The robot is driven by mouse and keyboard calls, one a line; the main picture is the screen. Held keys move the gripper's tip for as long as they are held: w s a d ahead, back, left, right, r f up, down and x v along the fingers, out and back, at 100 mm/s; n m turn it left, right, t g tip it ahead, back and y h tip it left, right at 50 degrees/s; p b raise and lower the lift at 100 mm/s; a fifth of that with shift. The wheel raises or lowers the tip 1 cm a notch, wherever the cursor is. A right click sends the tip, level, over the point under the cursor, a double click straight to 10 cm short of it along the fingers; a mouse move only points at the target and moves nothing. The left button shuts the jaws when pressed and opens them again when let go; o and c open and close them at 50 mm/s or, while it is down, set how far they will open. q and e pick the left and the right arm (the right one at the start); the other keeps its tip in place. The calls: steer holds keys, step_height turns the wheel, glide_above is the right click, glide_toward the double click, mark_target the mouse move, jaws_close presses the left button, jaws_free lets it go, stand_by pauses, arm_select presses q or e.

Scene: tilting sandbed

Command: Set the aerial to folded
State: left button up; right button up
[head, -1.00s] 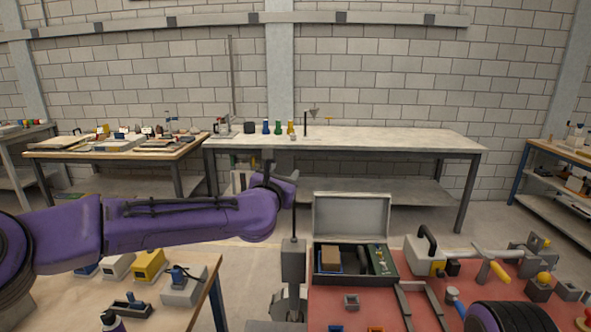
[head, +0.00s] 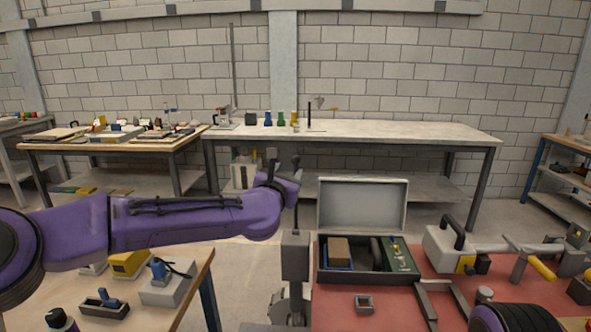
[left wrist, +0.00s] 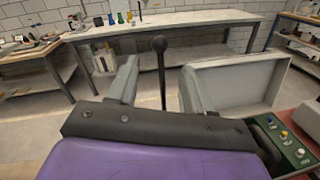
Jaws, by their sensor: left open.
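The aerial appears as a thin upright dark rod (head: 295,216) above a grey block (head: 295,257) at the left edge of the red-topped bench. In the left wrist view its round dark knob (left wrist: 159,44) and rod (left wrist: 162,80) stand between my fingers in the picture; contact is not visible. My left gripper (head: 284,172) is open around or just behind the rod; depth is hard to tell. In the left wrist view the open left gripper (left wrist: 160,82) shows two grey fingers well apart. The rod's lower end is hidden there by my gripper body. My right gripper is out of view.
An open grey case (head: 361,207) stands right of the aerial, lid raised, with a green panel inside. A white box with a black handle (head: 449,248) is farther right. A wooden table (head: 190,292) with small items lies left. A long bench (head: 400,132) stands behind.

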mark_target(295, 161)
arm_select(q)
steer(key=w+p, duration=0.1)
steer(key=w, duration=0.2)
steer(key=w+d+p, duration=0.1)
steer(key=w, duration=0.2)
steer(key=w+p, duration=0.2)
steer(key=w, duration=0.1)
steer(key=shift+d+r, duration=0.2)
steer(key=shift+d, duration=0.05)
steer(key=shift+w+d, duration=0.1)
steer(key=shift+w, duration=0.3)
